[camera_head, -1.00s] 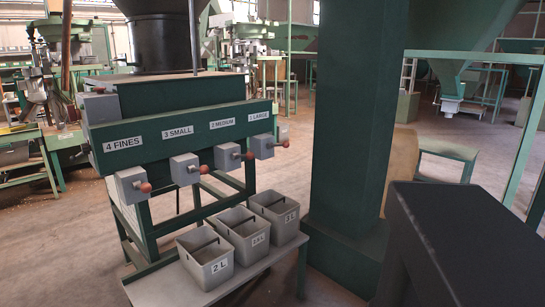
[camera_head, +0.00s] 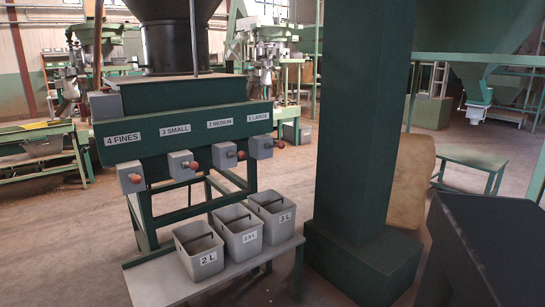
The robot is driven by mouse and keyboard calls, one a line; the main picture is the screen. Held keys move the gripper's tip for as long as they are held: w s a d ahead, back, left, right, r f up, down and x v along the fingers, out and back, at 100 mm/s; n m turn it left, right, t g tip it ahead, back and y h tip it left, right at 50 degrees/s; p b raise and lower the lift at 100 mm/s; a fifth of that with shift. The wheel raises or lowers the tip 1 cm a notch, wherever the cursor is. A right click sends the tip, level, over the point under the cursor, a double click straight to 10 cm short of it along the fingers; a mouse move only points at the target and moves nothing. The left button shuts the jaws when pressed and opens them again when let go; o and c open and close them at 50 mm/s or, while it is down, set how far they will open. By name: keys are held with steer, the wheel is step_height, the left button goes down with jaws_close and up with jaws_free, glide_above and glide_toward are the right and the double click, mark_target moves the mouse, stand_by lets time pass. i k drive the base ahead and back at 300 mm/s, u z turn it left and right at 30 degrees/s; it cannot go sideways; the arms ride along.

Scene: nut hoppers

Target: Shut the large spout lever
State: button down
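The spout labelled 1 LARGE is a grey box (camera_head: 261,148) at the right end of the green hopper front. Its lever ends in a red-brown knob (camera_head: 279,144), pointing right. The label 1 LARGE (camera_head: 258,117) sits above it. To its left are the medium spout (camera_head: 225,155), the small spout (camera_head: 181,163) and the fines spout (camera_head: 131,177), each with a similar knob. I cannot tell from the knob whether the large spout is open. My gripper is not in view.
Grey bins marked 2 L (camera_head: 198,250) and 3 L (camera_head: 273,216), with another between them, stand on a low bench (camera_head: 150,287) below the spouts. A thick green pillar (camera_head: 362,120) stands right of the hopper. A dark block (camera_head: 490,250) fills the lower right.

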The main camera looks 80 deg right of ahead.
mark_target(280, 145)
steer(key=z, duration=0.95)
steer(key=i, duration=0.5)
steer(key=u, duration=0.2)
